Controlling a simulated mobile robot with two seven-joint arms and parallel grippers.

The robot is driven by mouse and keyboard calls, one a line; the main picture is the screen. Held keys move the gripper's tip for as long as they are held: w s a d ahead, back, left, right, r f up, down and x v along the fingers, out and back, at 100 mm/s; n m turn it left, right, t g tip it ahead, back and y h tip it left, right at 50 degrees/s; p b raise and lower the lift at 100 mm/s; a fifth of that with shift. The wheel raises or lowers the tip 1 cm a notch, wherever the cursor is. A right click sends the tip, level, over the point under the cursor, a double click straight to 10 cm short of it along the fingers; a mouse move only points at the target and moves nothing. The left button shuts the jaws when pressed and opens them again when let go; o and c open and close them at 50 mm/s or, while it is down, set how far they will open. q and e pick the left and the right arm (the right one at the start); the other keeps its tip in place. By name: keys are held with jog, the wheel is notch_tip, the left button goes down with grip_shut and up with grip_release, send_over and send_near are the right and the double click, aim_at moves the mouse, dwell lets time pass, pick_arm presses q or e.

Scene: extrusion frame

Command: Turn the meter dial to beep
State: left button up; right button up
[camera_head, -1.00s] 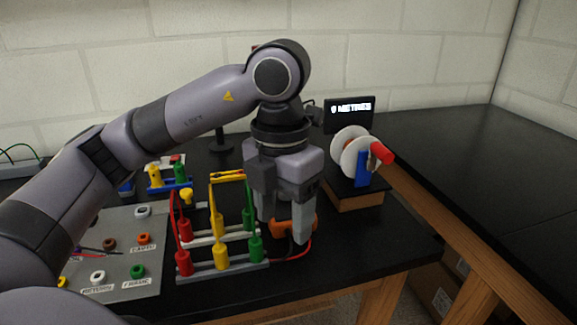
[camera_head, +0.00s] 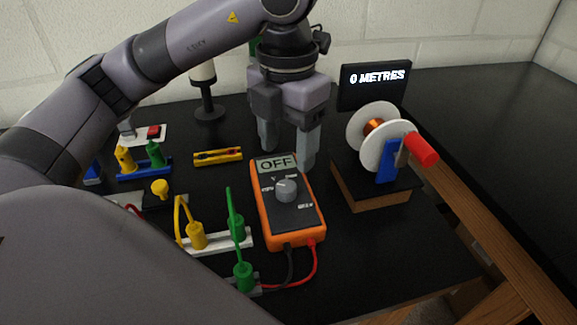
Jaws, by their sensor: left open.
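An orange and dark grey multimeter (camera_head: 271,217) lies on the black bench in the middle of the head view. Its small screen (camera_head: 275,164) reads OFF. Its round grey dial (camera_head: 286,190) sits in the middle of its face, with small labels around it too blurred to read. Black and red leads come out of its near end. My left gripper (camera_head: 287,160) points down with its fingers apart, just beyond the meter's screen end. It is open, with nothing seen between its fingers, and is clear of the dial. My right gripper is not in view.
A wire reel (camera_head: 360,130) on a wooden base stands at the right, before a display (camera_head: 374,84) reading 0 METRES. Green and yellow plugs with cables (camera_head: 197,237) stand left of the meter. A yellow level-like bar (camera_head: 218,156) lies behind. Free bench lies right of the meter.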

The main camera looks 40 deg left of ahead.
aim_at(287, 185)
pick_arm(q)
jog(key=shift+s+f+b, duration=0.1)
jog(key=shift+f+b, duration=0.6)
jog(key=shift+f, duration=2.65)
jog(key=c, duration=1.1)
